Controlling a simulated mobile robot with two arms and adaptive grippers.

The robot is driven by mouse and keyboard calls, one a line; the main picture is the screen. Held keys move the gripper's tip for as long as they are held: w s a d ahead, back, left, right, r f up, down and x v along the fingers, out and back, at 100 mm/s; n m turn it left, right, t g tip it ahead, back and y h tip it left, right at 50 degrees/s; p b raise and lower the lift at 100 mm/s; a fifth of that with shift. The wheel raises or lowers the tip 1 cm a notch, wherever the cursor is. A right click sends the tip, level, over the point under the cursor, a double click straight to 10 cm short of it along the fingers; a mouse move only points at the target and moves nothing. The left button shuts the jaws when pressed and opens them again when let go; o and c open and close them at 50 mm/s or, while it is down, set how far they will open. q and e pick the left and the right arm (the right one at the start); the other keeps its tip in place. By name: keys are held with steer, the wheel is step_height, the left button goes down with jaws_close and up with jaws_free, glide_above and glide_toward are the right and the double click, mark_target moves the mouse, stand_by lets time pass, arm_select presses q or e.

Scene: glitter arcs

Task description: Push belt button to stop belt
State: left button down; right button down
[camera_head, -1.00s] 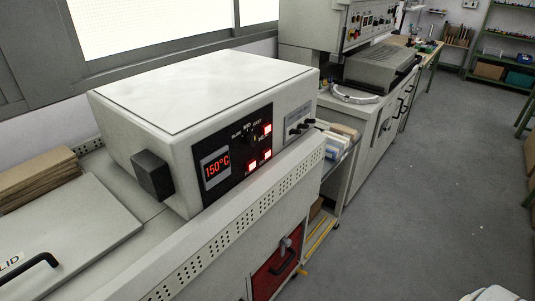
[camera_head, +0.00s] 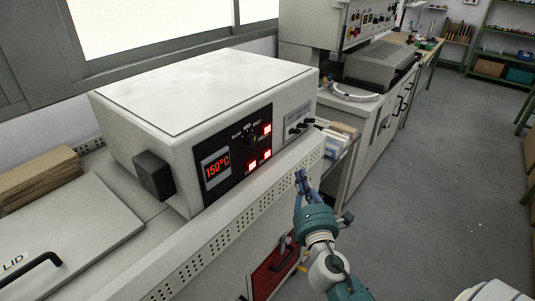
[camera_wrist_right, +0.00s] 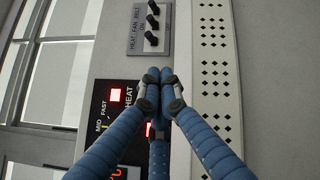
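The off-white machine (camera_head: 200,95) has a black control panel (camera_head: 235,155) with a red 150°C display and lit red buttons. To its right is a grey switch plate (camera_head: 298,121) with three black knobs. The plate also shows in the right wrist view (camera_wrist_right: 136,35), labelled HEAT, FAN, BELT; the top knob (camera_wrist_right: 153,7) is by BELT. My right gripper (camera_head: 300,176) is in front of the machine, below the plate in the head view. Its blue fingers meet at the tips (camera_wrist_right: 160,77), empty, apart from the knobs in the picture. My left gripper is out of view.
A perforated metal rail (camera_head: 235,222) runs along the machine's front. A lid with a black handle (camera_head: 38,266) lies at left, beside stacked cardboard (camera_head: 38,173). Another machine (camera_head: 375,75) stands beyond. The grey floor (camera_head: 440,170) at right is clear.

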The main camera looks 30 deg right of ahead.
mark_target(266, 154)
step_height(266, 154, up, 2)
steer(key=shift+s+r+t, duration=0.1)
steer(key=shift+t, duration=0.2)
steer(key=shift+w+a, duration=0.55)
steer(key=shift+w, duration=0.8)
steer(key=shift+w+a, duration=0.55)
steer(key=shift+w, duration=0.85)
steer(key=shift+w+a, duration=0.55)
steer(key=shift+w, duration=0.8)
steer(key=shift+w, duration=0.15)
steer(key=shift+w+a, duration=0.2)
steer(key=shift+w, duration=0.05)
